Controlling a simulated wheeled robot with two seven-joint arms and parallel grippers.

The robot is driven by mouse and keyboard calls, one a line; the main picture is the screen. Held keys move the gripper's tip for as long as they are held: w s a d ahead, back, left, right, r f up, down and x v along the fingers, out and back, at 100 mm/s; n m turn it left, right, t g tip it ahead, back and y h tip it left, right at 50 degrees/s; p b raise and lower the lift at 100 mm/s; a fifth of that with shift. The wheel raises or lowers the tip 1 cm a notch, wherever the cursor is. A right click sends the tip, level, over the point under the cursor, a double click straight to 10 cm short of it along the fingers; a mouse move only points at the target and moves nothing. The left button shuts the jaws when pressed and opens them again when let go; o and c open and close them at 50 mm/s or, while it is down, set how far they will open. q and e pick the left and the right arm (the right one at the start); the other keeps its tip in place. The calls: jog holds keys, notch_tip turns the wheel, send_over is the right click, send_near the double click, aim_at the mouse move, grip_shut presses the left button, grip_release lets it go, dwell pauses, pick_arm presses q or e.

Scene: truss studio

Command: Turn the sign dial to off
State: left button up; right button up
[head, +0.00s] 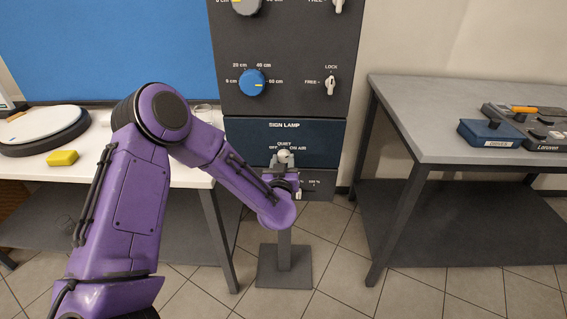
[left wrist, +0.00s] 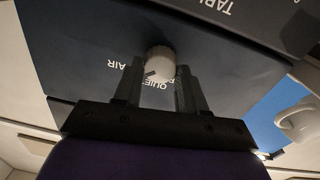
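The sign dial (head: 284,156) is a small whitish knob on the dark blue SIGN LAMP panel (head: 320,134), with QUIET above it, OFF at its left and ON AIR at its right. My left gripper (head: 284,162) is in front of it and hides part of the labels. In the left wrist view, upside down, the knob (left wrist: 160,62) shows between the two spread fingertips (left wrist: 160,70). I cannot see clear contact on both sides. The knob's dark mark points lower left there, seemingly between QUIET and ON AIR. My right gripper is out of view.
A blue dial (head: 253,83) and a LOCK/FREE switch (head: 330,85) sit above on the same cabinet. A white table (head: 190,172) with a yellow block (head: 62,158) stands left. A grey table (head: 430,110) with a blue box (head: 490,133) stands right.

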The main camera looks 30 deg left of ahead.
pick_arm(q)
jog(key=shift+n, duration=0.3)
jog(key=n+b, duration=0.1)
jog(key=n, duration=0.3)
jog(key=shift+f+n+b, duration=0.1)
jog(key=shift+n+b, duration=0.2)
jog(key=shift+n, duration=0.1)
jog(key=n+b, duration=0.1)
jog(key=n, duration=0.3)
jog(key=shift+f+n+b, duration=0.1)
jog(key=shift+n+b, duration=0.2)
jog(key=shift+n, duration=0.1)
jog(key=n+b, duration=0.2)
jog(key=n, duration=0.2)
jog(key=shift+f+n+y, duration=0.1)
jog(key=shift+n+y, duration=0.2)
jog(key=n+b, duration=0.2)
jog(key=n, duration=0.3)
jog(key=shift+n+b, duration=0.3)
jog(key=o, duration=1.1)
jog(key=shift+c, duration=0.2)
